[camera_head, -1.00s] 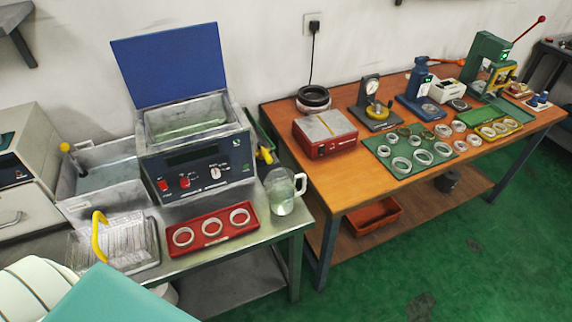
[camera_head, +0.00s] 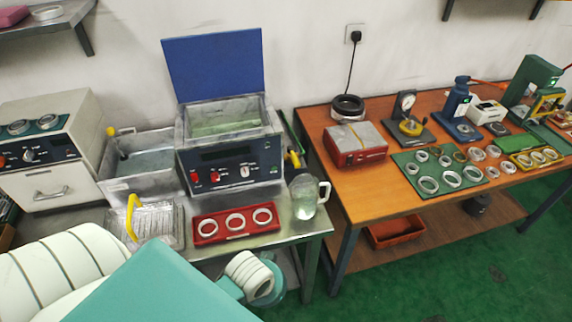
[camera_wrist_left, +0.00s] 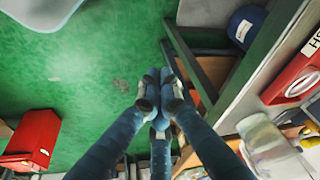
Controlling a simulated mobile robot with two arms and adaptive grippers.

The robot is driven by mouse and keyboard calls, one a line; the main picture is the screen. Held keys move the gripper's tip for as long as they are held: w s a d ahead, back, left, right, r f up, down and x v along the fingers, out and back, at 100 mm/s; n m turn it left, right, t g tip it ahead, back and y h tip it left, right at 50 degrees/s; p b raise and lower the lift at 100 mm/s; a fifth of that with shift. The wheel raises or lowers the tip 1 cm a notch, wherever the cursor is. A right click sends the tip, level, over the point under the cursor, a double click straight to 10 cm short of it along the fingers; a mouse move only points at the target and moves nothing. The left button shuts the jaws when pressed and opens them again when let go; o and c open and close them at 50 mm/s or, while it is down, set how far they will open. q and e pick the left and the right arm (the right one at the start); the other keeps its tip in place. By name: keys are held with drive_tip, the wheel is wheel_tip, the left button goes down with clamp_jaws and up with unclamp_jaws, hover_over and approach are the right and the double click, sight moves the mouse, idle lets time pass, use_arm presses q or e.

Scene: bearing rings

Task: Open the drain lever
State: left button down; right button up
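The drain lever seems to be the yellow-gripped handle (camera_head: 293,158) low on the right side of the ultrasonic bath (camera_head: 232,160). Its exact angle is hard to tell. The bath's blue lid (camera_head: 213,65) stands up. My right gripper is in neither view.
A glass jug (camera_head: 305,197) stands close in front of the lever, near the bench corner; it also shows in the left wrist view (camera_wrist_left: 266,145). A red tray (camera_head: 232,236) with three rings lies along the front edge. A wooden table (camera_head: 345,190) stands right. Floor ahead is clear.

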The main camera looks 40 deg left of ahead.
use_arm(q)
drive_tip(key=w+a+r+n+t, duration=0.1)
drive_tip(key=w+a+r+n, duration=0.1)
drive_tip(key=w+a+r, duration=0.3)
drive_tip(key=n+t, duration=0.4)
drive_tip(key=n, duration=0.4)
approach(294, 157)
drive_tip(key=s, duration=0.5)
drive_tip(key=shift+r+p, duration=0.1)
drive_tip(key=shift+p, duration=0.2)
drive_tip(key=shift+m+g, duration=0.3)
drive_tip(key=p+x, duration=0.1)
drive_tip(key=x, duration=0.9)
drive_tip(key=shift+d, duration=0.1)
drive_tip(key=shift+d, duration=0.1)
